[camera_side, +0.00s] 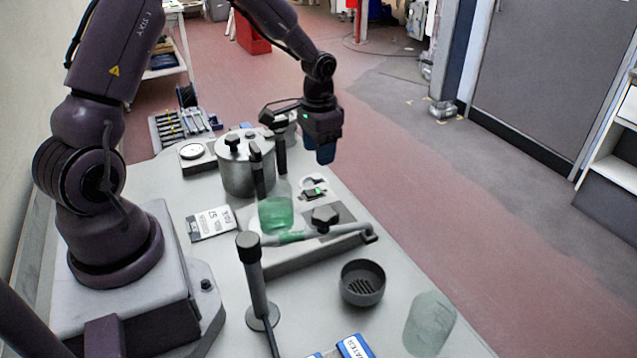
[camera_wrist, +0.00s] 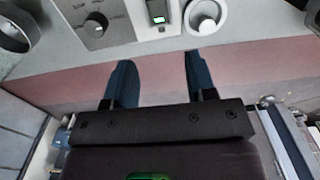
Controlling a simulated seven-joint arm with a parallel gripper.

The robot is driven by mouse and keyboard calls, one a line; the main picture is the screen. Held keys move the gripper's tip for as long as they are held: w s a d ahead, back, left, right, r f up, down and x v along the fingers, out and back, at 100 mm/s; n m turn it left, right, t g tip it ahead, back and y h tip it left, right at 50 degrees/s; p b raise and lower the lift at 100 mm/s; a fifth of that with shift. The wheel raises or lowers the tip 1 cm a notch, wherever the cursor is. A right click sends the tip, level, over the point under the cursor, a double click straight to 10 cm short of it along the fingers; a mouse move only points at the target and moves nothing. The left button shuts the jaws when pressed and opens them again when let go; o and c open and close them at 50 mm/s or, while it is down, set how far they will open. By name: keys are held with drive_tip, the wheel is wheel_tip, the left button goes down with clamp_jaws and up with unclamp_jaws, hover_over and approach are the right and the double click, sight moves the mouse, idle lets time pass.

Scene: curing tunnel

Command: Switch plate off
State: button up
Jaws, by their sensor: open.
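The plate is a grey unit whose control panel (camera_wrist: 75,12) shows at the top of the wrist view; its casing (camera_side: 300,258) also shows in the side view. On the panel is a dark round knob (camera_side: 325,215), seen too in the wrist view (camera_wrist: 95,24). To the right of the knob in the wrist view is a small dark switch (camera_wrist: 157,10) with a lit green mark; it also shows in the side view (camera_side: 314,193). My gripper (camera_side: 326,158) is open and empty, raised above the bench's far right edge. Its blue fingers (camera_wrist: 160,75) are apart, touching nothing.
A white round piece (camera_wrist: 204,17) sits right of the switch. A dark bowl (camera_side: 362,282), a stand (camera_side: 256,280) and a glass beaker (camera_side: 428,322) are nearer the front.

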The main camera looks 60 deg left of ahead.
sight(319, 190)
wheel_tip(319, 190, down, 9)
drive_tip(key=shift+f, duration=0.1)
idle(0.3)
